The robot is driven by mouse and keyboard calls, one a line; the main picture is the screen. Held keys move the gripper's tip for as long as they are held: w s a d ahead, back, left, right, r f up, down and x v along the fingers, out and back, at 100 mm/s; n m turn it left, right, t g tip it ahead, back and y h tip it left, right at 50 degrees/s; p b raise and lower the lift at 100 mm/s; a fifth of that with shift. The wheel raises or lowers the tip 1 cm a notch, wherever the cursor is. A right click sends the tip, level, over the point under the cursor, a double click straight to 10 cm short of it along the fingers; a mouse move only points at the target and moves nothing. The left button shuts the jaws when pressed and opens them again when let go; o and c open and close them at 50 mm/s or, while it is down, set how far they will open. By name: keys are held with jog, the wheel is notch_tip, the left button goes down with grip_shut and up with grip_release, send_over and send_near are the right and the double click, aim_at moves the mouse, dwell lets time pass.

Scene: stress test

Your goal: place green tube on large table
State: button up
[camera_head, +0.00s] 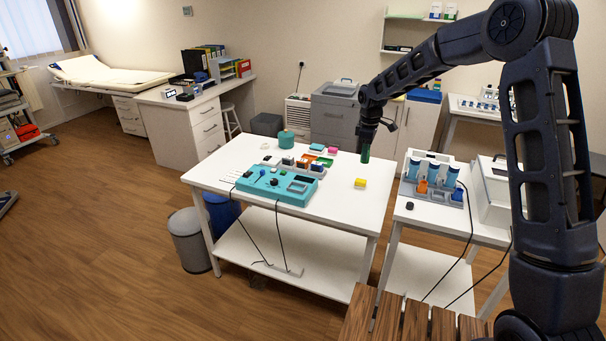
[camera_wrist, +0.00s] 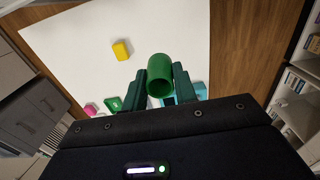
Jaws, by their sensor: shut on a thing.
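My gripper (camera_head: 367,143) is shut on the green tube (camera_head: 365,154) and holds it above the right part of the white large table (camera_head: 330,217). In the wrist view the green tube (camera_wrist: 160,78) sits between the two dark fingers of my gripper (camera_wrist: 160,85), its round end toward the camera. The large table (camera_wrist: 185,35) lies below it in that view, with bare white surface around.
A yellow block (camera_head: 360,183) lies on the table below and in front of the tube. A teal device (camera_head: 277,186) with cables and several coloured items stand further left. A smaller table with a bottle rack (camera_head: 432,180) stands at right. The table's front right is clear.

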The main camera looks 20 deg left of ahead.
notch_tip(320, 180, down, 20)
dwell(0.6)
jog(key=o, duration=0.9)
jog(key=shift+f, duration=0.1)
jog(key=shift+o, duration=0.2)
notch_tip(320, 180, up, 12)
jog(key=shift+r, duration=0.2)
